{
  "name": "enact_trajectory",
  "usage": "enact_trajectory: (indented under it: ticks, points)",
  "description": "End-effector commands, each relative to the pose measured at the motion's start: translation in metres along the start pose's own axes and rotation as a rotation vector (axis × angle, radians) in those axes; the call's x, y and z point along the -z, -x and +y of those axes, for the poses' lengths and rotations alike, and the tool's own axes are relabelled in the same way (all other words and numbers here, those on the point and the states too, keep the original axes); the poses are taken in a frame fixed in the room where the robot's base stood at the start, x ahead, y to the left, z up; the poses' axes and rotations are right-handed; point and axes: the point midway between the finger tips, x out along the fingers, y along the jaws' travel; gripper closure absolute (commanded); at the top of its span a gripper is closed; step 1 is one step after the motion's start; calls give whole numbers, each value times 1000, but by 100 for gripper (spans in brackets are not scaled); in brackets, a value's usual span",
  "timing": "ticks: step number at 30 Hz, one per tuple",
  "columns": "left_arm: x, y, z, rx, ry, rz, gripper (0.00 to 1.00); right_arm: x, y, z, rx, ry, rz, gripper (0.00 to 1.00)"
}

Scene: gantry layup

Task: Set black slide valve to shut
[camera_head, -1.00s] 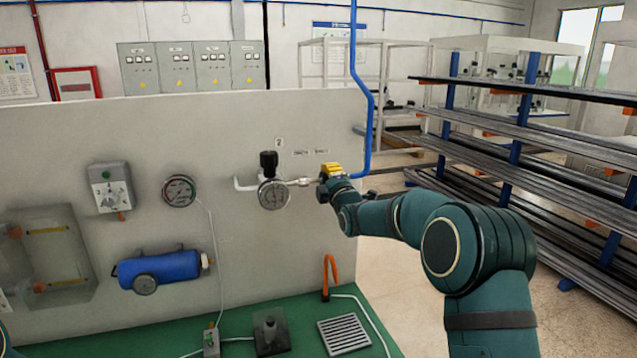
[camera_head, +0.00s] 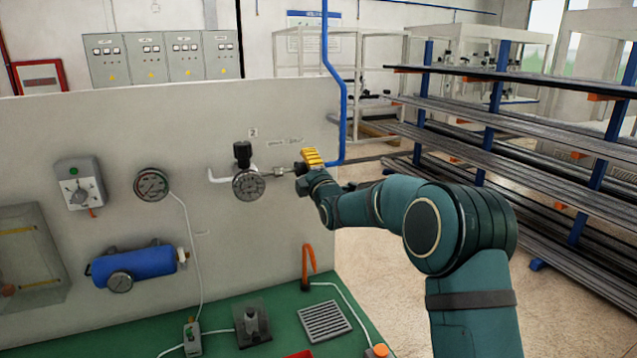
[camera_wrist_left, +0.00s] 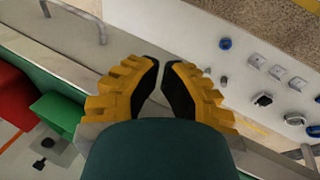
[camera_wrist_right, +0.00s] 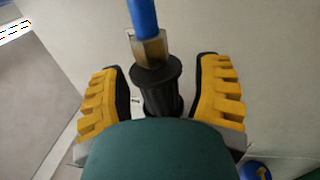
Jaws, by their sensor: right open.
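A black ribbed cylindrical part (camera_wrist_right: 162,90), which looks like the slide valve's sleeve, stands between the fingers of my right gripper (camera_wrist_right: 162,85) in the right wrist view. A brass fitting (camera_wrist_right: 150,47) and a blue pipe sit at its far end. The fingers are open, with a gap on each side of the part. In the head view my right gripper (camera_head: 310,158) is at the right end of the panel's pipe, at the foot of the blue pipe (camera_head: 341,110), and hides the valve. My left gripper (camera_wrist_left: 161,65) shows only in its wrist view, its fingertips nearly together and nothing between them.
The panel carries a gauge with a black knob (camera_head: 243,153), another gauge (camera_head: 151,185), a switch box (camera_head: 79,186) and a blue cylinder (camera_head: 134,264). An orange hook (camera_head: 308,264) rises from the green bench. A rack of long bars (camera_head: 500,140) stands at right.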

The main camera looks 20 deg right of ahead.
Motion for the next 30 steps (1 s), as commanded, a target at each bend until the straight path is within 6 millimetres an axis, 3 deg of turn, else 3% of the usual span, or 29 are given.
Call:
enact_trajectory:
  ticks: [12, 18, 30]
  points:
    - [0, 0, 0, 0, 0, 0, 100, -2, 70, 0, 2, -1, -2, 36]
    - [0, 0, 0, 0, 0, 0, 100, -2, 96, 0, 2, 0, -3, 36]
    - [0, 0, 0, 0, 0, 0, 100, -2, 106, -1, 2, 0, -3, 36]
